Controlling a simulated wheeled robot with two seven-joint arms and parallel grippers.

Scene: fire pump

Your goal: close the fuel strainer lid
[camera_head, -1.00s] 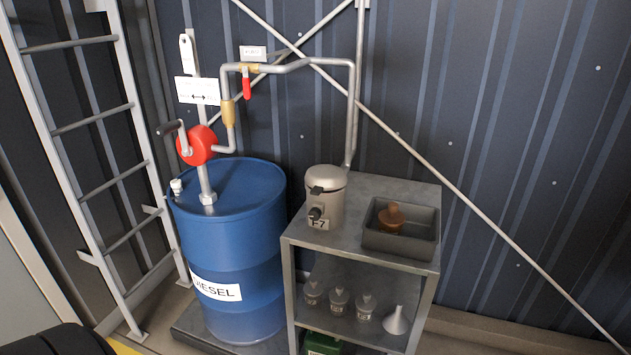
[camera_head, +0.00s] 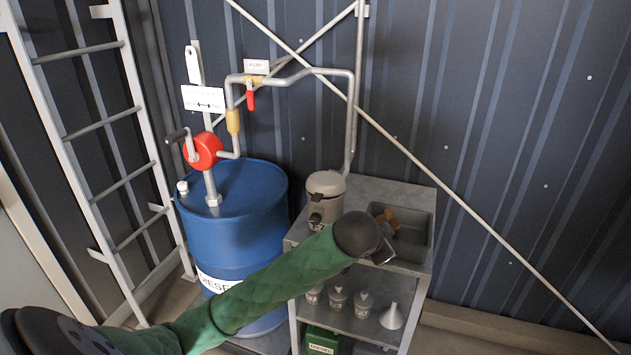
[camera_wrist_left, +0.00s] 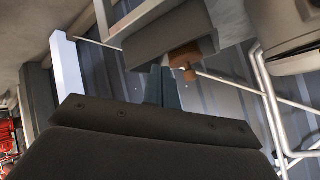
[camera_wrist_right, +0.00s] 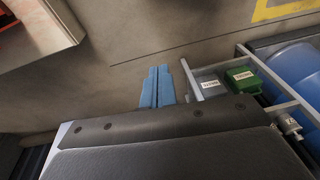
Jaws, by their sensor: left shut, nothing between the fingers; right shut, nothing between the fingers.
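The fuel strainer (camera_head: 324,207) is a grey-beige canister on the left of the metal cart's top. Its round lid (camera_head: 326,182) sits over the canister's top, with a dark fitting at the front; I cannot tell whether it is fully shut or latched. A grey rounded body, apparently the strainer, also shows at the upper right of the left wrist view (camera_wrist_left: 290,35). My left gripper (camera_wrist_left: 160,72) is shut and empty, near the tray to the right of the strainer; my wrist mostly hides it in the head view. My right gripper (camera_wrist_right: 157,72) is shut and empty, pointing over the floor.
A grey tray (camera_head: 424,236) with a brown object (camera_head: 389,217) stands right of the strainer. The lower shelf holds several jars and a funnel (camera_head: 393,316). A blue diesel drum (camera_head: 235,240) with a red pump (camera_head: 203,151) stands left. A pipe (camera_head: 350,125) rises behind the strainer.

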